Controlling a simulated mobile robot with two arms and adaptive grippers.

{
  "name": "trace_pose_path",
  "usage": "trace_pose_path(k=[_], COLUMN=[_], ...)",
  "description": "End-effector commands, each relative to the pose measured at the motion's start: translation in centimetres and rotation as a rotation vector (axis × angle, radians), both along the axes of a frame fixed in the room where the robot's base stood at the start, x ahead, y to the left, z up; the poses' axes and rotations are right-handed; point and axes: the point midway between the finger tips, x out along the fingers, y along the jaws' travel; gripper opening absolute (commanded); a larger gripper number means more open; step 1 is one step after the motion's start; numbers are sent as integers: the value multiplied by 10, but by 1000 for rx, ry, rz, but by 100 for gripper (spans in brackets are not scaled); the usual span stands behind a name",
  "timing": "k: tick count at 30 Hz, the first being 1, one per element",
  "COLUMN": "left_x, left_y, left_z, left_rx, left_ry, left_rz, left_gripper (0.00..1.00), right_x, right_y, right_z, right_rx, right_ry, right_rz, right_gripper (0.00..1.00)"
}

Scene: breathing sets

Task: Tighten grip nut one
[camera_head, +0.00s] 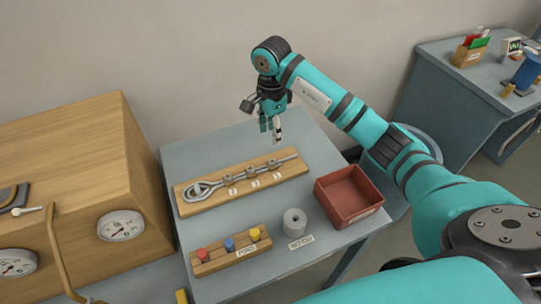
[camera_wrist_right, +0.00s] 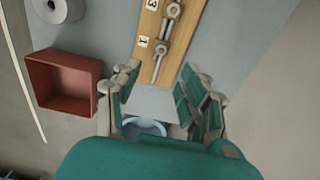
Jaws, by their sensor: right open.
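A wooden board (camera_head: 207,204) lies on the grey-blue table and carries a metal rod with a loop (camera_head: 196,191) at its left end. Several nuts sit along the rod, with number labels in front. Grip nut one (camera_wrist_right: 162,48), beside the label 1, shows in the right wrist view; it appears to be the rightmost nut (camera_head: 275,165) in the head view. My right gripper (camera_head: 271,128) is open and empty, pointing down above the table near the board's right end. In the wrist view its fingers (camera_wrist_right: 160,88) straddle the board's near end, apart from the nut. My left gripper is out of view.
A red tray (camera_head: 376,213) stands right of the board. A grey roll (camera_head: 294,222) and a wooden block with red, blue and yellow pegs (camera_head: 213,263) are in front. A wooden cabinet with gauges (camera_head: 80,170) stands left. The table behind the board is clear.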

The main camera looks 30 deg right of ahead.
Motion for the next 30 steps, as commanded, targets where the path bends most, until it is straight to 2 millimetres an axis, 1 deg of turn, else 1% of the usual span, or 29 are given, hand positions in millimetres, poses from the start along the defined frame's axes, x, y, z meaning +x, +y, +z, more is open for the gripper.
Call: trace_pose_path(k=[1, 2, 5, 8, 12, 15, 18, 21, 26, 30], left_x=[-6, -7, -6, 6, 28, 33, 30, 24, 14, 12], left_y=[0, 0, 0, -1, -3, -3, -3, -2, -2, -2], left_z=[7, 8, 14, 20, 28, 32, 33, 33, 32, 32], left_rx=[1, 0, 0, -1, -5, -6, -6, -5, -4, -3], left_ry=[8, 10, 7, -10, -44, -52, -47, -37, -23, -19], left_rz=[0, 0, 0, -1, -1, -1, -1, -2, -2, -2], left_gripper=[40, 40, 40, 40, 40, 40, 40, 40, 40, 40], right_x=[-2, -2, -1, -2, -1, 0, 0, 0, 0, 0], right_y=[1, 1, 1, 1, 1, 1, 1, 1, 0, 0], right_z=[-10, -17, -39, -61, -88, -103, -113, -119, -121, -121], right_rx=[1, 1, 1, 2, 2, 3, 2, 2, 1, 1], right_ry=[6, 7, 5, 7, 4, 2, 1, 0, -1, -1], right_rz=[-1, -1, -2, -2, -1, -2, -1, 0, 0, 0], right_gripper=[43, 43, 43, 43, 43, 43, 43, 43, 43, 43])
